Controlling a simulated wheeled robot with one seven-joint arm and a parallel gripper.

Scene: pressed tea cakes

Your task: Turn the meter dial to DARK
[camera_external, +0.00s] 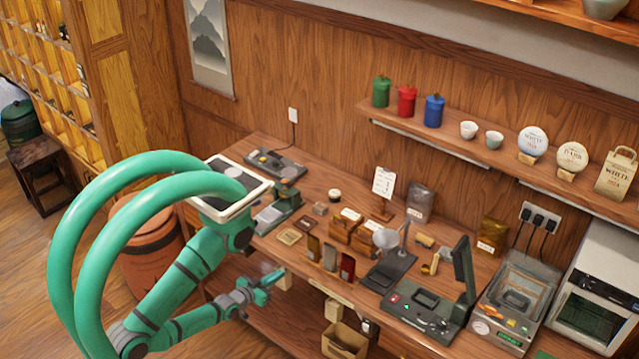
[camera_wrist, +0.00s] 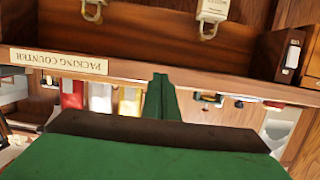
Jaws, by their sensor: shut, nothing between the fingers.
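My gripper (camera_external: 272,280) is green with its fingers together and empty, held low in front of the counter's front edge. In the wrist view the closed fingers (camera_wrist: 160,95) point up the picture, near the counter edge. A dark device with a raised black panel (camera_external: 430,312) stands at the counter's front right, with small round controls on its face. A metal machine (camera_external: 513,305) to its right has a round gauge (camera_external: 480,327). I cannot tell which control is the meter dial, and no DARK marking is readable. My gripper is well left of both and touches neither.
The wooden counter (camera_external: 318,197) is crowded: boxes (camera_external: 345,222), upright coloured packets (camera_external: 347,267), a lamp-like stand (camera_external: 386,240) and a sign (camera_external: 383,182). The wrist view is upside down and shows a "PACKING COUNTER" label (camera_wrist: 58,61). Open floor (camera_external: 30,260) lies to the left.

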